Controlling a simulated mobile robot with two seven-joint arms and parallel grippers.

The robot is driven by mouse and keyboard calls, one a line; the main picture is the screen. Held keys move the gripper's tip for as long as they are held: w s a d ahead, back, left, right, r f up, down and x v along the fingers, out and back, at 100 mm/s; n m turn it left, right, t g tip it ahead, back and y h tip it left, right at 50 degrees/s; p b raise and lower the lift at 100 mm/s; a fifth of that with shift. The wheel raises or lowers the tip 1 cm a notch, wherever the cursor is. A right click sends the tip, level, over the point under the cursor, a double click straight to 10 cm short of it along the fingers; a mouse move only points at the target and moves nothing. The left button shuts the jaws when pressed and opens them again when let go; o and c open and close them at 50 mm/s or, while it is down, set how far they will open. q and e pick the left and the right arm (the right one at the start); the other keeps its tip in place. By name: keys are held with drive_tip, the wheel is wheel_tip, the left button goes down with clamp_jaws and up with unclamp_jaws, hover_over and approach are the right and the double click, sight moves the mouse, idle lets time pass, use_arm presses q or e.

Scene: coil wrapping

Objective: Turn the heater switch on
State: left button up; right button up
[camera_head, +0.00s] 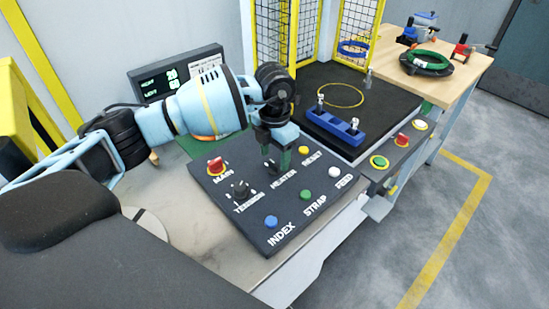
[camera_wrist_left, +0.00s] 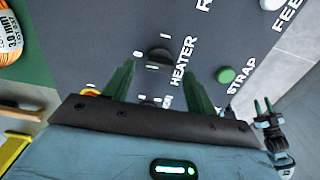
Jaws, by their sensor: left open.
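The control panel (camera_head: 222,190) carries a black HEATER knob (camera_wrist_left: 159,55), seen in the left wrist view just above its label. Small position marks surround the knob; which one it points to I cannot tell. My left gripper (camera_head: 276,160) points down over the panel by the HEATER label, and its fingers hide most of the knob in the head view. In the left wrist view its two green fingers (camera_wrist_left: 160,85) are apart with nothing between them, and the knob lies beyond the tips. My right gripper (camera_wrist_left: 264,108) shows small at that view's right edge, its opening unclear.
Close by are the red MAIN switch (camera_head: 216,165), the TENSION knob (camera_head: 240,189), the blue INDEX button (camera_head: 271,221) and the green STRAP button (camera_head: 306,195). A display (camera_head: 165,83) stands behind. A blue block (camera_head: 335,125) with posts sits on the black plate.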

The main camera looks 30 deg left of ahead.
use_arm(q)
drive_tip(key=shift+f, duration=0.95)
drive_tip(key=c, duration=1)
